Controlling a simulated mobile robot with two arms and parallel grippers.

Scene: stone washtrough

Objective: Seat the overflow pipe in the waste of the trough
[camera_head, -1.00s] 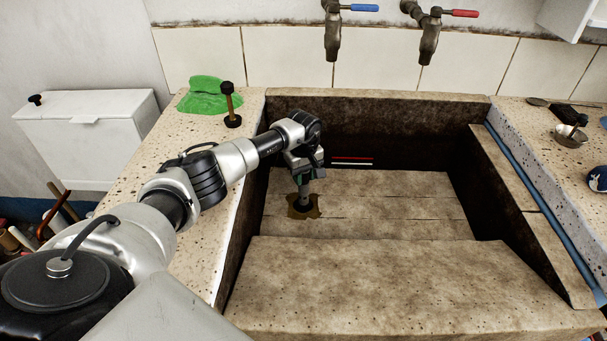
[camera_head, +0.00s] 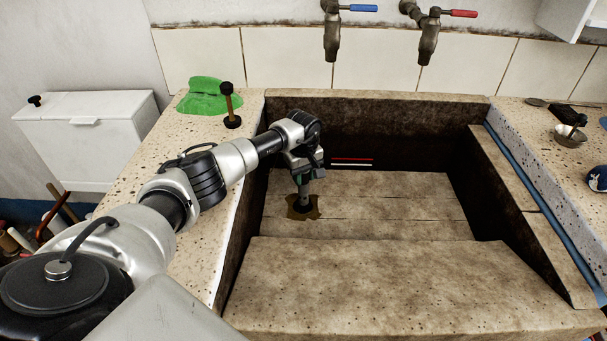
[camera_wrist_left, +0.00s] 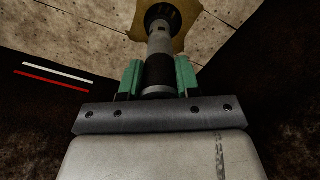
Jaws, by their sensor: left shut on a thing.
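My left gripper (camera_head: 304,176) is inside the trough (camera_head: 400,205), low over its floor at the left. It is shut on the grey overflow pipe (camera_head: 304,192), which points down and looks close to upright. In the left wrist view the green fingers of the gripper (camera_wrist_left: 158,77) close on a dark band of the pipe (camera_wrist_left: 160,45). The pipe's far end meets the dark round waste (camera_wrist_left: 166,14), ringed by a brown-yellow stain (camera_head: 314,211). I cannot tell how deep the end sits. My right gripper is not in view.
A black-ended plunger-like tool (camera_head: 230,105) and a green cloth (camera_head: 208,97) are on the left ledge. Two taps (camera_head: 332,30) hang over the back. Red and white strips (camera_head: 351,160) mark the back wall. A small metal bowl (camera_head: 570,136) is on the right ledge.

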